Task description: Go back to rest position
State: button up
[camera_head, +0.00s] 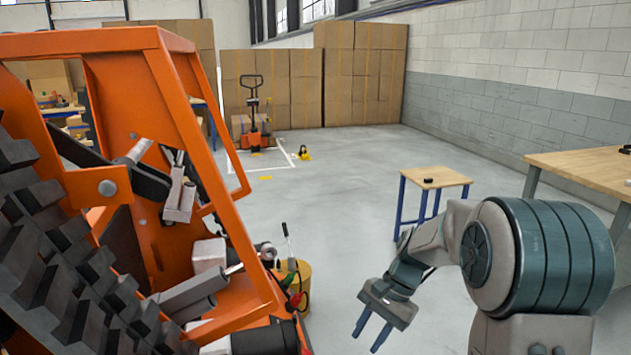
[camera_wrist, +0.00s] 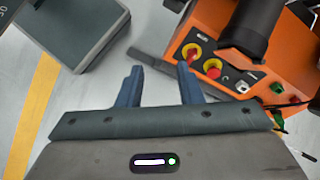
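My gripper (camera_head: 370,328) hangs at the lower middle of the head view, fingers pointing down over the grey floor. Its two blue fingers stand apart with nothing between them, also seen in the wrist view (camera_wrist: 158,88). An orange tracked carrier (camera_head: 225,185) fills the left of the head view, with its black track facing me. My gripper is to the right of the carrier and apart from it. The wrist view shows an orange control box (camera_wrist: 215,70) with red and yellow buttons beyond the fingers.
A small blue-legged table (camera_head: 436,176) with a dark object on top stands behind my arm. A wooden workbench (camera_head: 580,162) is at the right edge. A yellow bucket (camera_head: 295,280) stands beside the carrier. A pallet jack (camera_head: 256,130) and stacked boxes are far back. The middle floor is clear.

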jog(key=s+d+r+n+t+h+p, duration=0.2)
jog(key=s+r+n+p, duration=0.2)
jog(key=s+r, duration=0.4)
jog(key=s+d+r+n+t+h+p, duration=0.1)
jog(key=s+r+n+t+h+p, duration=0.2)
jog(key=s+r, duration=0.5)
jog(key=shift+s+d+n+p, duration=0.4)
jog(key=shift+s+p, duration=0.2)
jog(key=shift+s, duration=0.25)
